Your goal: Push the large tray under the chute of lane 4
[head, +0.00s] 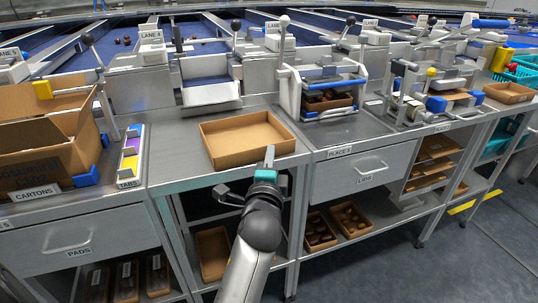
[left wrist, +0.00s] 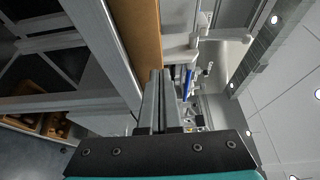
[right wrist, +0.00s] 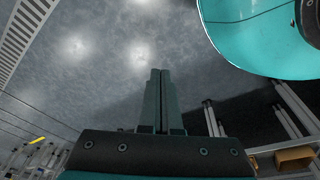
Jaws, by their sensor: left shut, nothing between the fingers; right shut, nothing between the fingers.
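The large tray (head: 218,157) is a shallow, empty brown cardboard tray on the steel bench, in front of a metal chute (head: 211,92). Its wall (left wrist: 140,40) also shows in the left wrist view, close by the fingertips. My left gripper (head: 269,154) is shut and empty at the tray's front right side; I cannot tell whether it touches. Lane signs (head: 150,36) stand along the back, their numbers too small to read surely. My right gripper (right wrist: 160,75) is shut and empty over the floor, and is out of the head view.
A carton box (head: 45,150) and a tabs holder (head: 130,158) stand to the left. A press-like station (head: 325,90) holding a small tray stands right of the tray. Filled trays (head: 350,220) lie on the lower shelf. Bare bench shows left of the tray.

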